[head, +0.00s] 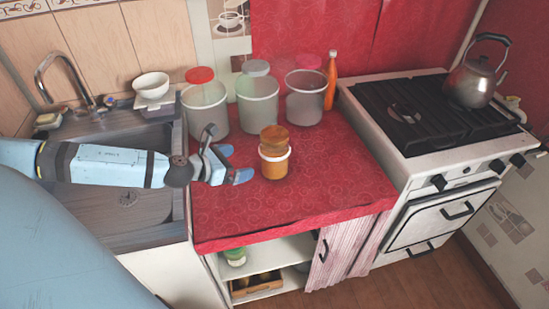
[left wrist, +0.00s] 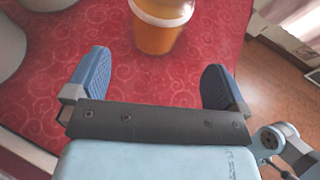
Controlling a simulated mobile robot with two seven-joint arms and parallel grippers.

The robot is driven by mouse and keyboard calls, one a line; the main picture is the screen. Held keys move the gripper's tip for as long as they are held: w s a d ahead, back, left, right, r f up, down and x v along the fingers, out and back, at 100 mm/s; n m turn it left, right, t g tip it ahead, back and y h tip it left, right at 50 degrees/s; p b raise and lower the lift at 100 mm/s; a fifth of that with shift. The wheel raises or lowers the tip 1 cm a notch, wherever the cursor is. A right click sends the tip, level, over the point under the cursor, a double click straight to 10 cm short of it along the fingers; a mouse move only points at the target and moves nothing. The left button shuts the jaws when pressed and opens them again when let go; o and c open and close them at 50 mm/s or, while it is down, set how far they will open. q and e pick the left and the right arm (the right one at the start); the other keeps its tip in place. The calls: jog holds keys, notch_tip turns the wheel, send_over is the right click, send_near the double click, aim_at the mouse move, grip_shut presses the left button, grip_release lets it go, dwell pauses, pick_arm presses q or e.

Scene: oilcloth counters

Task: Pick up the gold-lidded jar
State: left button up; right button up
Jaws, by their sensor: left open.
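The gold-lidded jar (head: 274,164) stands upright on the red oilcloth counter (head: 330,185), right of my left gripper in the head view. It has a brown-gold lid, a white band and an amber body. In the left wrist view the jar's lower part (left wrist: 157,36) shows at the top, ahead of the fingers, and its lid is cut off. My left gripper (head: 237,163) is open, with its two blue fingers apart. In the left wrist view the gripper (left wrist: 158,80) has nothing between its fingers. A gap shows between it and the jar. My right gripper is not in view.
Three large pale canisters stand behind the jar, with red (head: 200,75), grey (head: 256,68) and pink (head: 308,62) lids. An orange bottle (head: 331,80) is beside them. A sink (head: 130,205) lies left and a stove (head: 420,120) right. The counter's front is clear.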

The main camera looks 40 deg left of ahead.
aim_at(262, 153)
pick_arm(q)
jog(key=x, duration=0.6)
jog(key=shift+w+d+p, duration=0.1)
jog(key=shift+w+p, duration=0.15)
jog(key=shift+p, duration=0.1)
jog(key=x, duration=0.5)
jog(key=shift+w+f, duration=0.2)
jog(key=shift+w, duration=0.05)
jog(key=c, duration=1)
jog(key=shift+r, duration=0.1)
jog(key=shift+c, duration=0.7)
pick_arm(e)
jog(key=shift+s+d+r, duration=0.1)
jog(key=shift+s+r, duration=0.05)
pick_arm(q)
jog(key=shift+r, duration=0.1)
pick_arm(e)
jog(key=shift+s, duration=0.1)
